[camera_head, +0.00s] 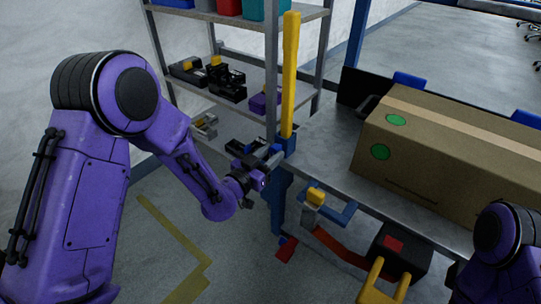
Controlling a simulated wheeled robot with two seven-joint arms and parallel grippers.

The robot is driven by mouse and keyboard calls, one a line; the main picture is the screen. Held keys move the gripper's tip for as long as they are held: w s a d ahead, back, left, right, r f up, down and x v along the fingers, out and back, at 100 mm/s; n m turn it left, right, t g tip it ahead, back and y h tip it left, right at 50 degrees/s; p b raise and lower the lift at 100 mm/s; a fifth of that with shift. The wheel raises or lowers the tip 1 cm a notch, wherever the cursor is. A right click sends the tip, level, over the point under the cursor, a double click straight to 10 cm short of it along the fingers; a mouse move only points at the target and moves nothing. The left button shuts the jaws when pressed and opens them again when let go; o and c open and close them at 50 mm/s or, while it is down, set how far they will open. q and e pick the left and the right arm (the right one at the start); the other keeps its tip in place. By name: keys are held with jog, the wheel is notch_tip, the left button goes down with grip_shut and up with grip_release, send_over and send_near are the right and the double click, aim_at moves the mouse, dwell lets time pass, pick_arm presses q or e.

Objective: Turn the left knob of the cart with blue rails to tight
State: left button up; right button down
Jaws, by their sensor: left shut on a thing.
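The cart (322,148) has a grey top, a blue upright (278,205) at its near left corner and a tall yellow bar (290,70) rising above it. My left gripper (274,158) reaches in from the left and is shut at the blue fitting just below the yellow bar. The left knob is there between the fingers, mostly hidden by them, so its angle cannot be told. My right arm shows only in part at the lower right edge, and its gripper is out of view.
A large cardboard box (455,145) with green dots sits on the cart top. A grey shelf rack (240,18) with bins and tools stands behind my left gripper. A black and red case (403,252) with a yellow handle is low at the right.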

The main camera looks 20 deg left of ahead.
pick_arm(q)
jog(key=shift+s+f, duration=0.1)
jog(key=shift+f, duration=0.05)
jog(key=o, duration=1)
jog(key=shift+o, duration=0.2)
jog(key=v, duration=1)
jog(key=shift+s, duration=0.25)
jog(key=shift+a, duration=0.15)
